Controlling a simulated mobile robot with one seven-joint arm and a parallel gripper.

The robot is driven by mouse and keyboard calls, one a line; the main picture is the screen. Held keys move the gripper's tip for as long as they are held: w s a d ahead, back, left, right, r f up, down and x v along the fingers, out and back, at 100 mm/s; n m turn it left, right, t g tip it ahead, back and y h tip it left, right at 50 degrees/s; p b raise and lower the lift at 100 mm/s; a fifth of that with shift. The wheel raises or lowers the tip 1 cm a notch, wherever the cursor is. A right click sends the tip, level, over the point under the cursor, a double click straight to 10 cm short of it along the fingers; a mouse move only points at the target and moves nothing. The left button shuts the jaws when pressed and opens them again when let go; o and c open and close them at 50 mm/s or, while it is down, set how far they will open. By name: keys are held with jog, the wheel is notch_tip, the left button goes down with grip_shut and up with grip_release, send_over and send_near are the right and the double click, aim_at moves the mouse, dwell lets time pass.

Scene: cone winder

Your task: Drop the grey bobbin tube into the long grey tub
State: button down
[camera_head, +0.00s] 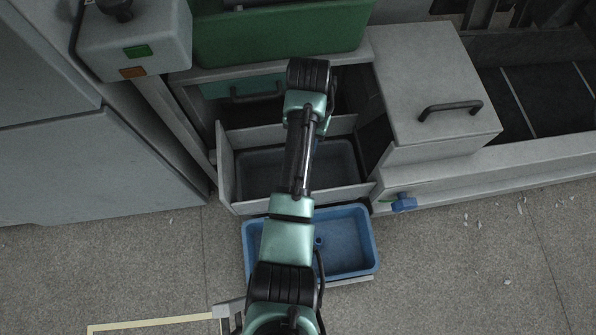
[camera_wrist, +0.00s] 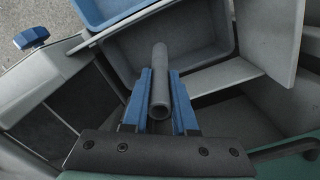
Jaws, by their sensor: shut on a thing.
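The grey bobbin tube (camera_wrist: 160,85) is a hollow cylinder, seen in the wrist view between the two blue fingers of my gripper (camera_wrist: 160,74). The gripper is shut on it. One open end faces the camera and the other points away, over the long grey tub (camera_wrist: 208,72). In the head view that tub (camera_head: 261,172) sits inside a pulled-out drawer, partly hidden under my arm. The tube appears above the tub's near edge; its height is hard to tell.
A blue tub (camera_head: 350,246) stands in front of the drawer (camera_head: 226,168). A green tub (camera_head: 277,38) sits on the machine above. A lidded grey box (camera_head: 435,85) and a blue knob (camera_head: 404,203) are to the right. Floor at the lower right is mostly clear.

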jog(key=f+m+b, duration=0.1)
jog(key=f, duration=0.2)
jog(key=f+m+b, duration=0.1)
jog(key=f+b, duration=0.1)
jog(key=f, duration=0.2)
jog(key=f+m+b, duration=0.1)
jog(key=f+b, duration=0.1)
jog(key=f, duration=0.2)
jog(key=shift+w+a+f, duration=0.15)
jog(key=shift+w+f, duration=0.05)
jog(key=shift+w, duration=0.1)
notch_tip(320, 180, down, 6)
jog(key=b, duration=0.7)
jog(key=shift+b, duration=0.4)
jog(key=shift+r, duration=0.1)
jog(key=c, duration=0.6)
grip_release()
notch_tip(320, 180, up, 13)
jog(key=p, duration=0.9)
